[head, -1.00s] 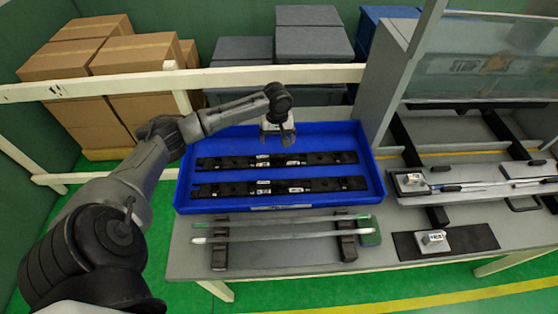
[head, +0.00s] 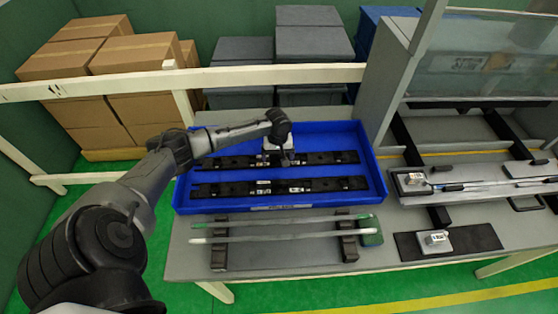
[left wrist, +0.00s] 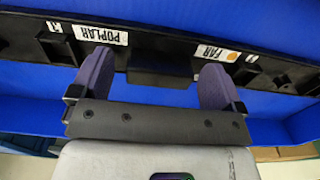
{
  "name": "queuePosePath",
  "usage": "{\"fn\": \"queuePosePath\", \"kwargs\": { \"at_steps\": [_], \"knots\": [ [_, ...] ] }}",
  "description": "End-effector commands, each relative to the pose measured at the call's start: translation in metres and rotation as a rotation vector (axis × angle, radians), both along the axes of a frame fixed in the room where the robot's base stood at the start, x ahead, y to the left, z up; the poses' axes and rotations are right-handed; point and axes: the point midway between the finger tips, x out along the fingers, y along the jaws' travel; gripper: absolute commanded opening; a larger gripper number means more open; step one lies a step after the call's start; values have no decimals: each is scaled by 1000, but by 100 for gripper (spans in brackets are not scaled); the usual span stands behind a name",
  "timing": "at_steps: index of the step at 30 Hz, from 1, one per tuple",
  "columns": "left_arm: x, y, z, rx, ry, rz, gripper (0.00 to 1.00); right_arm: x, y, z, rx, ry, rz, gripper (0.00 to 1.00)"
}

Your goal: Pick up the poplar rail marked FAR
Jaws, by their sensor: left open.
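The poplar rail marked FAR (head: 330,158) is a long black strip lying in the back of the blue tray (head: 226,208). In the left wrist view, the rail (left wrist: 150,42) shows white labels reading POPLAR and FAR, upside down. My left gripper (head: 278,163) is at the middle of this rail, over the tray. In the left wrist view, the open fingers of the left gripper (left wrist: 155,72) stand on either side of a raised black block on the rail, with gaps between. Whether the fingers touch the rail is unclear. My right gripper is not in view.
A second black rail (head: 325,184) lies parallel in front, in the same tray. Two thin rods (head: 290,233) rest on dark supports nearer the table's front edge. To the right are a grey fixture (head: 480,168) and a dark mat (head: 472,238) with a small block.

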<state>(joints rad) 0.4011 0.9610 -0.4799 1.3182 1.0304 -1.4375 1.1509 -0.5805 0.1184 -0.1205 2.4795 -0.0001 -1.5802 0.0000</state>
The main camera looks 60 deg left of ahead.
Motion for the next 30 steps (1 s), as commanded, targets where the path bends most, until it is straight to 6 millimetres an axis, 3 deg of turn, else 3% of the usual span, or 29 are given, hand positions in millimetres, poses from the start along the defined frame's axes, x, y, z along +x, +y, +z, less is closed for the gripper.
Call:
{"fn": "queuePosePath", "kwargs": {
  "at_steps": [8,27,30],
  "knots": [
    [0,0,-5,1,0,-1,94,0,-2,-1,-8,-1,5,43],
    [0,0,-5,1,0,0,32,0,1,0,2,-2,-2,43],
    [0,0,-4,1,-2,0,31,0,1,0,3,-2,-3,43]
  ]
}}
